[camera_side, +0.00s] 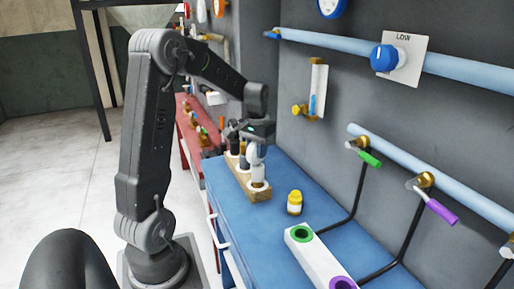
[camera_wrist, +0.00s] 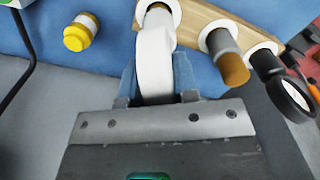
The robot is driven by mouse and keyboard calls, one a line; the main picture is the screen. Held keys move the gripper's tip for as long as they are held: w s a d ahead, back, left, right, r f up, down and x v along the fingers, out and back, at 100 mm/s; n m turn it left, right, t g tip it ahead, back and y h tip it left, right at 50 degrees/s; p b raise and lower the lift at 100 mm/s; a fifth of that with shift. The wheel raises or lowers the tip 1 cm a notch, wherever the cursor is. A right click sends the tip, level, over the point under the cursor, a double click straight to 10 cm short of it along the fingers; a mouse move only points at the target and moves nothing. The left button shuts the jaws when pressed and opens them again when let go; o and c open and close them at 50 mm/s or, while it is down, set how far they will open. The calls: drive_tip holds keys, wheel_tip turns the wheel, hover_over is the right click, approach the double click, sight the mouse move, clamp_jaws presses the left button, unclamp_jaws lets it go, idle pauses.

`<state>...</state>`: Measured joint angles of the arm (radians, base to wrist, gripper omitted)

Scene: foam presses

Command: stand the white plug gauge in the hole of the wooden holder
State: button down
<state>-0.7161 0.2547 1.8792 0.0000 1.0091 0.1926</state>
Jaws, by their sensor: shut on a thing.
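The white plug gauge (camera_wrist: 154,48) is between the two fingers of my gripper (camera_wrist: 156,72), which is shut on it. In the side view, my gripper (camera_side: 256,134) is above the near end of the wooden holder (camera_side: 262,196), with the gauge (camera_side: 257,171) below it, roughly upright. The holder also shows in the wrist view (camera_wrist: 190,22). The gauge's lower end is at the white-ringed near hole; how deep it sits cannot be told. A grey-brown gauge (camera_wrist: 226,56) and a black gauge (camera_wrist: 278,78) stand in the holder's other holes.
A yellow-capped bottle (camera_side: 295,202) stands on the blue bench (camera_side: 232,213) right of the holder. A white block with green and purple rings (camera_side: 315,259) lies nearer. Pipes with valve handles (camera_side: 370,158) line the wall. Blue bench top between holder and bottle is clear.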

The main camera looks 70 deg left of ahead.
drive_tip(key=shift+f, duration=0.8)
drive_tip(key=c, duration=0.8)
unclamp_jaws()
wheel_tip(320, 180, up, 14)
drive_tip(key=shift+f, duration=0.1)
drive_tip(key=s+d+r+m+t+y, duration=0.1)
drive_tip(key=s+d+m+t, duration=0.25)
drive_tip(key=d, duration=1.25)
drive_tip(key=s+d+f+m+t+h, duration=0.1)
drive_tip(key=s+d+f, duration=0.3)
drive_tip(key=s+d, duration=0.5)
drive_tip(key=shift+d+f+m+t, duration=0.15)
drive_tip(key=shift+d+m+t, duration=0.5)
drive_tip(key=shift+d, duration=0.4)
